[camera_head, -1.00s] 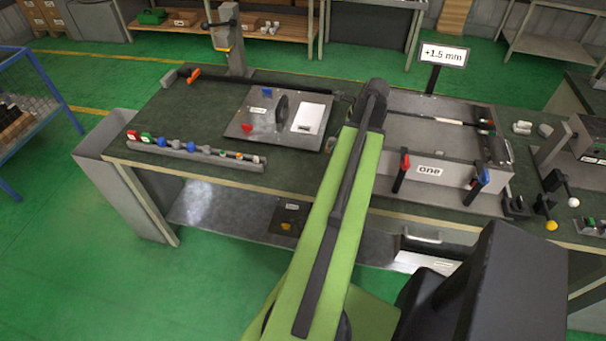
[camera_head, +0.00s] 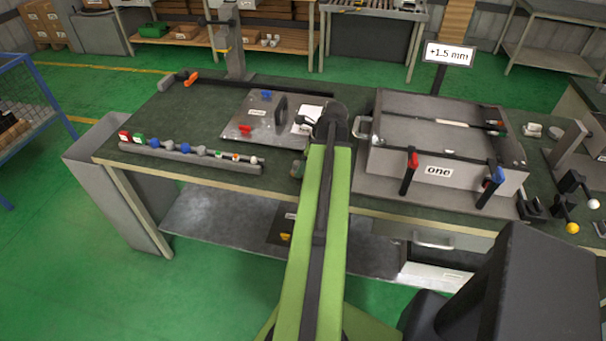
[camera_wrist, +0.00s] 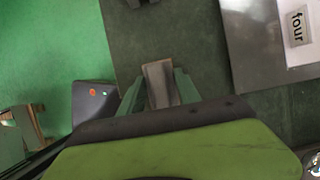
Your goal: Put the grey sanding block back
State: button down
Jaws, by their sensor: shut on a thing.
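My gripper (camera_wrist: 158,90) is shut on a grey-brown block, the sanding block (camera_wrist: 159,78), which shows between its two greenish fingers in the wrist view. The block sits over the dark green bench top, near its edge; I cannot tell if it touches the bench. In the head view my arm reaches over the front of the bench, and the gripper (camera_head: 298,168) shows only partly, left of the arm's end, between the labelled plate and the open box. The block is not clearly visible there.
A grey plate (camera_head: 236,131) with red and blue knobs lies behind. An open grey box (camera_head: 380,160) marked "one" stands right, with red and blue clamps in front. A rail (camera_head: 190,153) with several coloured pieces lies left. Dark bench top (camera_head: 150,115) is bare at left.

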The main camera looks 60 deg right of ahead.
notch_tip(320, 180, down, 2)
jog(key=shift+f+b, duration=0.1)
jog(key=shift+b, duration=0.3)
jog(key=shift+r, duration=0.25)
jog(key=shift+f, duration=0.2)
jog(key=c, duration=0.9)
grip_release()
jog(key=shift+o, duration=0.2)
jog(key=shift+r, duration=0.1)
jog(key=shift+s+r+p, duration=0.1)
jog(key=shift+r+p, duration=0.45)
jog(key=shift+p, duration=0.15)
jog(key=p+v, duration=1)
jog(key=v, duration=0.1)
